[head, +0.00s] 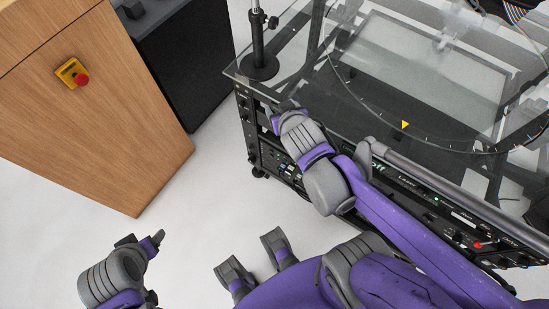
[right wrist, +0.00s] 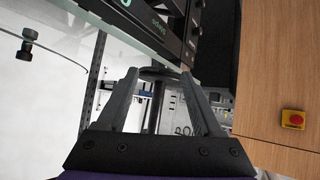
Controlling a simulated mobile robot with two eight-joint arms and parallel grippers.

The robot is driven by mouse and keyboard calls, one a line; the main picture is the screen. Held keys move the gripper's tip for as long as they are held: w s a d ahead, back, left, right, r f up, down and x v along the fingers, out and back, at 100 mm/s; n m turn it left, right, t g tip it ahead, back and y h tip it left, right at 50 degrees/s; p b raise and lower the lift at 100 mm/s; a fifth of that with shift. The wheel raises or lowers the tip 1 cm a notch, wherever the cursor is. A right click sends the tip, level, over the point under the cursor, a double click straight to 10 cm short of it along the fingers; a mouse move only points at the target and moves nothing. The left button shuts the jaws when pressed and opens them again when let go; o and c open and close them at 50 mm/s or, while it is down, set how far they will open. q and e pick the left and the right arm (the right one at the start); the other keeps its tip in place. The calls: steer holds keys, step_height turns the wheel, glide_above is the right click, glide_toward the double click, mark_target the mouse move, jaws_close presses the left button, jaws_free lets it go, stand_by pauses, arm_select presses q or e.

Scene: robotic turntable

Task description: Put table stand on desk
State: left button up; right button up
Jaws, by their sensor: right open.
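The table stand (head: 260,66) has a round black base and an upright pole, and stands on the near left corner of the glass tabletop in the head view. My right gripper (head: 281,111) is just in front of the glass edge near that base. In the right wrist view my right gripper (right wrist: 159,74) is open. The stand's dark base (right wrist: 160,72) and pole show between its fingers, but I cannot tell whether they touch. The wooden desk (head: 110,110) is at the left. My left gripper (head: 143,243) is low at the left, away from everything.
The glass-topped turntable unit (head: 400,150) carries black rack gear (head: 275,155) under its edge. A red and yellow stop button (head: 75,74) is on the wooden side. A black cabinet (head: 185,60) stands behind. White floor (head: 205,195) is clear between.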

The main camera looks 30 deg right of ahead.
steer(key=s+a+f+n+g+y, duration=0.3)
steer(key=s+a+f+g+y, duration=0.15)
steer(key=s+a, duration=0.55)
step_height(320, 180, up, 7)
steer(key=d+p, duration=0.1)
steer(key=p, duration=0.5)
steer(key=shift+w+r+h+p, duration=0.2)
steer(key=shift+w+h+p, duration=0.1)
steer(key=shift+h+p, duration=0.1)
